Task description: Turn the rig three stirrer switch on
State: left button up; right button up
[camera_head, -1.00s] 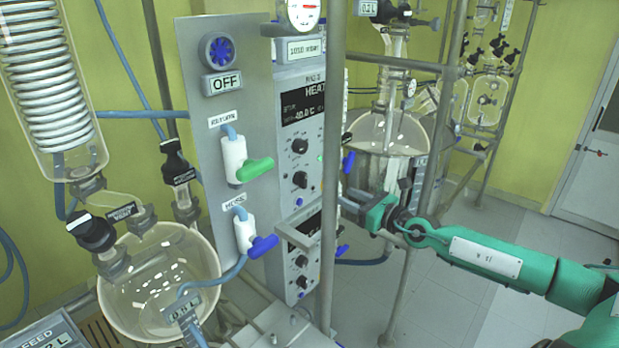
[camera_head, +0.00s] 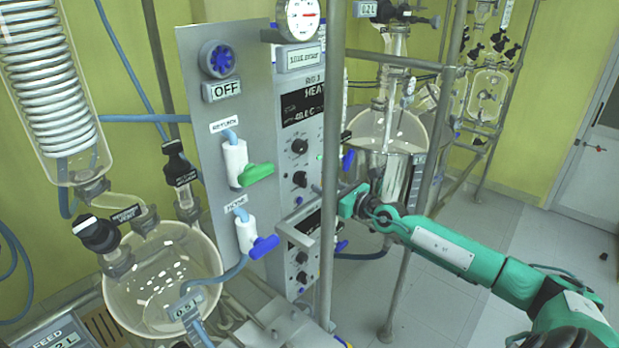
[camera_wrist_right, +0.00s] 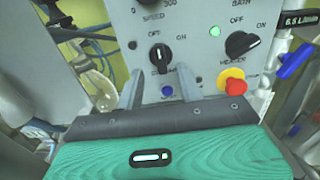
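The rig three panel (camera_head: 301,128), with a label that appears to read RIG 3, stands in the middle of the head view behind a grey pole. The stirrer switch is a black knob (camera_wrist_right: 161,56) between OFF and ON marks in the right wrist view; its white mark points up towards OFF. My right gripper (camera_wrist_right: 161,88) is open and empty. Its two fingers point at the panel below the knob, apart from it in the picture, with a blue button (camera_wrist_right: 167,90) between them. In the head view the right gripper (camera_head: 334,196) is partly behind the pole. My left gripper is out of view.
A heater knob (camera_wrist_right: 243,43), a lit green lamp (camera_wrist_right: 215,31) and a red-and-yellow button (camera_wrist_right: 234,84) sit right of the switch. The grey pole (camera_head: 327,262) stands close to my right gripper. Green (camera_head: 257,173) and blue (camera_head: 264,247) valve handles project left of the panel.

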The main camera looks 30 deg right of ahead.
aim_at(306, 177)
jog(key=shift+x, duration=3.25)
grip_shut()
